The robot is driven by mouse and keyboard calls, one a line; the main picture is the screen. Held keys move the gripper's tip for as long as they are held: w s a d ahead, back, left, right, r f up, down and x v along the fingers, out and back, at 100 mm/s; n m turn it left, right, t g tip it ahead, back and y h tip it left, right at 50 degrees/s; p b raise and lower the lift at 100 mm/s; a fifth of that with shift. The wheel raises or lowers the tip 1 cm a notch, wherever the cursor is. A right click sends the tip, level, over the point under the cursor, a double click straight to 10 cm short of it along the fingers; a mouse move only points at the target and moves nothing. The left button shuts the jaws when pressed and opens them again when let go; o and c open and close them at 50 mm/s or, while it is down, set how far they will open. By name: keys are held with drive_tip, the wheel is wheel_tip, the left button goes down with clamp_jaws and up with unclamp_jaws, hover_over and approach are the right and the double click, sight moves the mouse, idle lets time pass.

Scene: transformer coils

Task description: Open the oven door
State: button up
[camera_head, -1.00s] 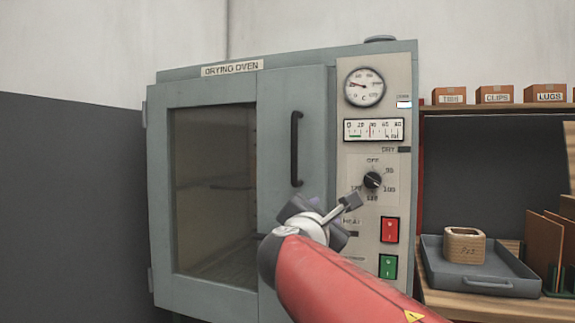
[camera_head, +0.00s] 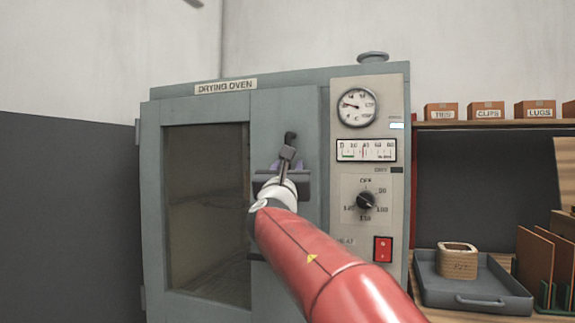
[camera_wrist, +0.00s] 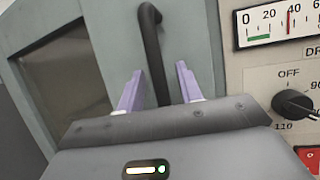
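The grey-green drying oven (camera_head: 286,110) stands ahead, and its windowed door (camera_head: 205,215) looks shut. The door's black vertical handle (camera_head: 290,138) is mostly hidden behind my arm in the head view; only its top shows. In the wrist view the handle (camera_wrist: 153,50) runs down between the two purple fingers of my gripper (camera_wrist: 158,88). The fingers are apart, with a gap on each side of the handle. I cannot tell how deep the handle lies between them. In the head view my gripper (camera_head: 284,172) is in front of the handle.
The control panel with gauge (camera_head: 356,106), dial (camera_head: 366,201) and red switch (camera_head: 382,249) is just right of the handle. A grey tray (camera_head: 470,292) with a wooden coil form (camera_head: 457,262) sits on the bench at right. Small labelled boxes (camera_head: 488,111) line a shelf above.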

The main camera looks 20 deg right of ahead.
drive_tip(key=shift+w, duration=0.1)
clamp_jaws()
idle(0.3)
